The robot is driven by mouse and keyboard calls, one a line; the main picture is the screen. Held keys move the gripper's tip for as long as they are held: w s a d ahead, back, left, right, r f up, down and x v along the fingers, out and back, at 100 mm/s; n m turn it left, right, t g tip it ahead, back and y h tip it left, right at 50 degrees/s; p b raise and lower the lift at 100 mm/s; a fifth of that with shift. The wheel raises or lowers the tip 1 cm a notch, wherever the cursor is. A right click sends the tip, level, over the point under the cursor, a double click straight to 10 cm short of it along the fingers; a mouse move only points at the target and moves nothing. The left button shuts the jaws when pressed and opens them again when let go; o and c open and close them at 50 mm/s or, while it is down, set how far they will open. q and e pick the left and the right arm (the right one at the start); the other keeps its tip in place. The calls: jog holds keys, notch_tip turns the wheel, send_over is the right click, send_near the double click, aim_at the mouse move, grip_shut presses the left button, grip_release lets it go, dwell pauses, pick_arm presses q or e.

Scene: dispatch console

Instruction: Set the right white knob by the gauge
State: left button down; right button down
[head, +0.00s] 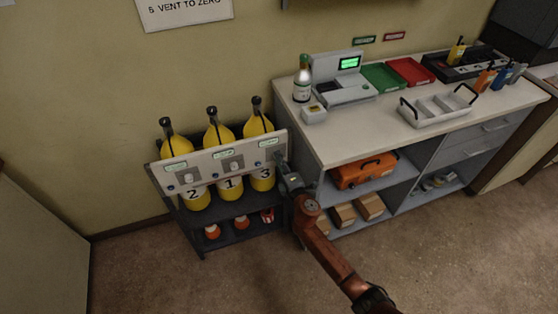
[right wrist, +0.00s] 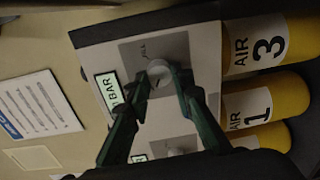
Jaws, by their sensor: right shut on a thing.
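The pale panel (head: 205,173) is mounted in front of three yellow cylinders. It carries several small lit gauges and white knobs. The left knob (head: 188,178) and the middle knob (head: 234,165) show in the head view, while my right gripper (head: 281,163) covers the right knob there. In the right wrist view, the right white knob (right wrist: 158,73) sits on a grey plate beside its lit gauge (right wrist: 111,90), marked BAR. My right gripper's dark green fingers (right wrist: 157,85) are shut on this knob, one on each side. Another knob (right wrist: 180,146) shows below. My left gripper is out of view.
Yellow cylinders (head: 229,188) numbered 2, 1 and 3 stand in the dark rack behind the panel. To the right, a counter (head: 335,150) holds a bottle (head: 302,80), trays and a device. An orange case (head: 363,171) lies on its shelf. The floor in front is clear.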

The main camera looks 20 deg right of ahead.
jog(key=c, duration=1.7)
grip_release()
jog(key=shift+s, duration=0.1)
jog(key=s, duration=1.1)
jog(key=shift+s+d+r, duration=0.35)
jog(key=shift+s, duration=0.05)
